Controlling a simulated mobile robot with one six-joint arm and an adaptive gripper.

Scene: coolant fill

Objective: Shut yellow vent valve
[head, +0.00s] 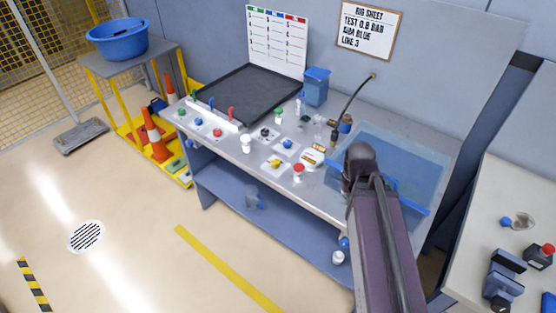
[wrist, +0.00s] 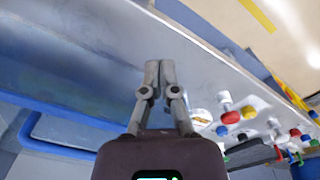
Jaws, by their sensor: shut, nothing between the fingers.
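The yellow vent valve (head: 276,163) is a small yellow knob on a pale square plate near the front edge of the grey bench in the head view. It also shows in the wrist view as a yellow knob (wrist: 248,112), right of the fingers. My gripper (wrist: 160,65) is shut and empty in the wrist view, its fingertips together over the grey bench top, apart from the valve. In the head view my arm hides the fingers. The knob is too small to tell its turn position.
A blue-tinted basin (head: 393,150) fills the bench's right end. A black tray (head: 250,93) lies at the back left.

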